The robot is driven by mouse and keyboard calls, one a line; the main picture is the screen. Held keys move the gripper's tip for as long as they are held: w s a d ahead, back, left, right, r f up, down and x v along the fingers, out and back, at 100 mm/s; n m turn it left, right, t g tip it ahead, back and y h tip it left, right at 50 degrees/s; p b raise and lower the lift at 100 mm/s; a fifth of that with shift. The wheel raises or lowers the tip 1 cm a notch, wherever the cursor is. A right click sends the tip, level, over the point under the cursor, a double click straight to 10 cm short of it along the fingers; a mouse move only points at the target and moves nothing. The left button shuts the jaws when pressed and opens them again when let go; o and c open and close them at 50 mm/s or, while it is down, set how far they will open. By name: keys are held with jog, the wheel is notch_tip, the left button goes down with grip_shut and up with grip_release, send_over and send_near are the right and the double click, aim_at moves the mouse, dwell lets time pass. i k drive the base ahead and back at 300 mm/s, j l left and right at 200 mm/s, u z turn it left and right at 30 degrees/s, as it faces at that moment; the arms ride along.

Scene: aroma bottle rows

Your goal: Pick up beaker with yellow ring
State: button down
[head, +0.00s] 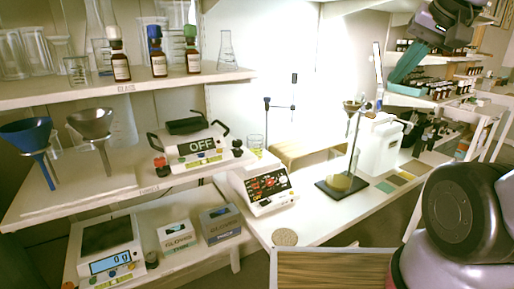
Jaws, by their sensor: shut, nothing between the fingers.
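A small clear glass beaker (256,143) with a yellowish tint stands on the work table, behind the control box with the dark display. A ring on it is too small to make out clearly. Another small clear beaker (77,70) stands on the upper left shelf, with no yellow visible on it. My gripper (402,72) is at the upper right, its teal fingers shut and empty, pointing down and left in front of the far shelves. It is well apart from both beakers.
A control box (268,190) and a stand with a dark base (340,187) occupy the table. A white jug (378,145) is behind the stand. Left shelves hold glassware, brown bottles, funnels (91,124), a hotplate marked OFF (190,149) and a scale (108,248). Table front is mostly clear.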

aim_at(255, 142)
jog(key=i+l+u, duration=0.15)
jog(key=u, duration=0.25)
jog(key=i+l+u, duration=0.35)
jog(key=j, duration=0.1)
